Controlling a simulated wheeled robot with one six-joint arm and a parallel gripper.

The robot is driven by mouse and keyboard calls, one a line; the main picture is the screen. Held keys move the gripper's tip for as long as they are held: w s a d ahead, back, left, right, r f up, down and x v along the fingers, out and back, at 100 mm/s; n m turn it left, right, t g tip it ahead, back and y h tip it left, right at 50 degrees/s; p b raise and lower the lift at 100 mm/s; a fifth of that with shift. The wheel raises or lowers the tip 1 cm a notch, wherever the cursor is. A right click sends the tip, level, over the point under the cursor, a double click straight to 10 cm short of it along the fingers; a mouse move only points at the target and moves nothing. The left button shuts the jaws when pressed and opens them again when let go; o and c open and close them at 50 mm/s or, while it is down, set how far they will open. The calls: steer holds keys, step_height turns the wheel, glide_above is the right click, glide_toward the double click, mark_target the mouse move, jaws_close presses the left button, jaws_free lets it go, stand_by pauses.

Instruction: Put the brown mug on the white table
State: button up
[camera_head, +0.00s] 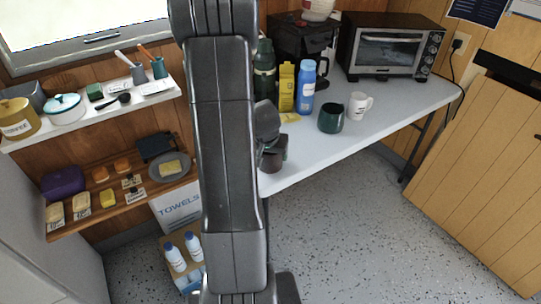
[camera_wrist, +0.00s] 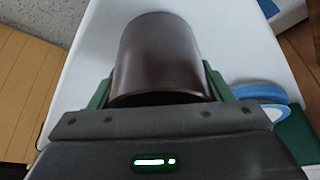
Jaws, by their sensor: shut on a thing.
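The brown mug (camera_wrist: 158,50) is between the green fingers of my gripper (camera_wrist: 158,82), which is shut on it. In the head view the brown mug (camera_head: 272,161) shows just right of my arm, partly hidden by my gripper (camera_head: 278,145). The white table (camera_head: 388,108) runs along the wall to the right. The mug is at the table's near left end, and the white surface also shows around it in the wrist view (camera_wrist: 230,45). I cannot tell whether the mug's base touches the table.
A dark green mug (camera_head: 331,119), a white mug (camera_head: 360,105), a blue bottle (camera_head: 306,88) and a yellow carton (camera_head: 287,86) stand on the table. A toaster oven (camera_head: 390,50) and coffee maker (camera_head: 302,38) are behind. The table's front right is clear. Loaded shelves (camera_head: 130,100) are left.

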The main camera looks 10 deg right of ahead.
steer(key=shift+f, duration=0.15)
steer(key=o, duration=1.2)
steer(key=shift+c, duration=0.2)
steer(key=shift+r, duration=0.2)
steer(key=shift+r, duration=0.25)
steer(key=p+v, duration=0.2)
steer(key=v, duration=0.9)
steer(key=shift+s+a+r, duration=0.1)
steer(key=shift+s+r, duration=0.1)
steer(key=shift+s, duration=0.05)
